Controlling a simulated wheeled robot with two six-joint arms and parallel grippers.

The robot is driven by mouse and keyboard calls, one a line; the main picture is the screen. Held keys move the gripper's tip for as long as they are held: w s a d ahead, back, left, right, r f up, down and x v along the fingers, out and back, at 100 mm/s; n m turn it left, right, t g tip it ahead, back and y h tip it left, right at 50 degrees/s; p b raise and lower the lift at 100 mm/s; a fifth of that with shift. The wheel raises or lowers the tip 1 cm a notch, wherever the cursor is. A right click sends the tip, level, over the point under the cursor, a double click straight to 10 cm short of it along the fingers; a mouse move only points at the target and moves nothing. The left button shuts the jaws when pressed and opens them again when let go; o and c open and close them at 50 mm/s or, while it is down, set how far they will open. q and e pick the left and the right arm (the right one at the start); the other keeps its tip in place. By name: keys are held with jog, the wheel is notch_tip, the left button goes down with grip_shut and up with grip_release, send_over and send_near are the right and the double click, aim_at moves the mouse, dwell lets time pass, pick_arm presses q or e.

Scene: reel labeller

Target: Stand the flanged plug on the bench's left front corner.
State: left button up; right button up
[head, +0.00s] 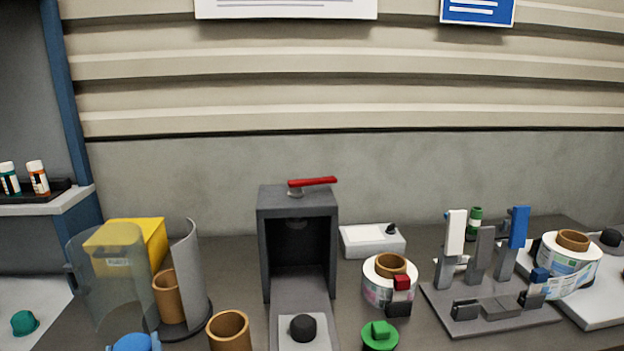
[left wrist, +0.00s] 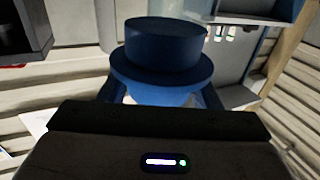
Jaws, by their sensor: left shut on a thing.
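The blue flanged plug (left wrist: 165,50) fills the middle of the left wrist view, a short cylinder with a wide round flange below it. My left gripper (left wrist: 163,98) is shut on it, with blue fingers at either side under the flange. In the head view the plug (head: 132,342) shows only as a blue rounded top at the bottom edge, left of centre. The rest of it and most of my left gripper are cut off there. The grey bench (head: 243,262) runs across the lower head view; its left front corner is not clearly seen. My right gripper is not in view.
A clear curved guard (head: 108,270), a yellow box (head: 155,238) and brown cores (head: 229,330) stand near the plug. A dark grey press (head: 268,240) with a red lever is mid-bench. Label reels and a grey fixture (head: 490,325) are right. A teal knob (head: 24,322) is far left.

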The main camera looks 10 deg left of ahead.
pick_arm(q)
jog(key=w+d+f+h, duration=0.1)
jog(key=w+d+f+m+t+h, duration=0.1)
jog(key=shift+w+d+m, duration=0.3)
jog(key=w+d+f+m+t+h, duration=0.25)
jog(key=w+d+m+h, duration=0.2)
jog(key=d+h, duration=0.55)
jog(key=s+d+f+m+y, duration=0.1)
jog(key=s+d+f, duration=0.1)
jog(key=s+f, duration=0.2)
notch_tip(320, 180, down, 3)
jog(key=shift+s+f, duration=0.1)
jog(key=shift+s, duration=0.3)
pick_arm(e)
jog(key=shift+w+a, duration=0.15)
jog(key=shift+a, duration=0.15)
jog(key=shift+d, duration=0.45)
